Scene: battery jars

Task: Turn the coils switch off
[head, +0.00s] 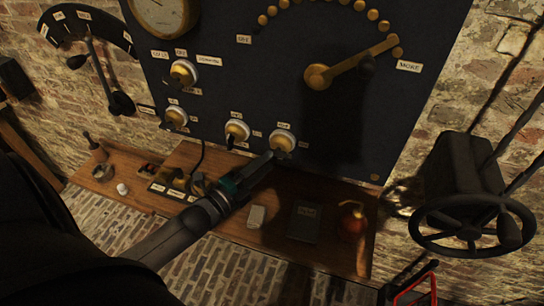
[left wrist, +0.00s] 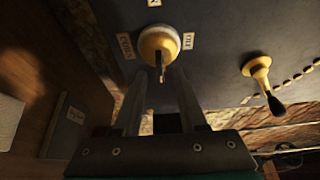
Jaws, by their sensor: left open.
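The switch in front of my left gripper has a round cream and brass base (head: 283,140) on the dark panel (head: 225,85). In the left wrist view the switch (left wrist: 160,42) stands between two small plates, one seeming to read OFF; the other is hard to read. Its thin lever points toward the camera. My left gripper (head: 278,157) is open just below the switch; in the left wrist view its fingers (left wrist: 161,82) lie on either side of the lever, with nothing clearly held. Whether they touch it I cannot tell. My right gripper is not in view.
Similar switches (head: 237,130) sit to the left on the panel. A brass dial arm (head: 352,62) is above right. A black handwheel (head: 472,232) is at right.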

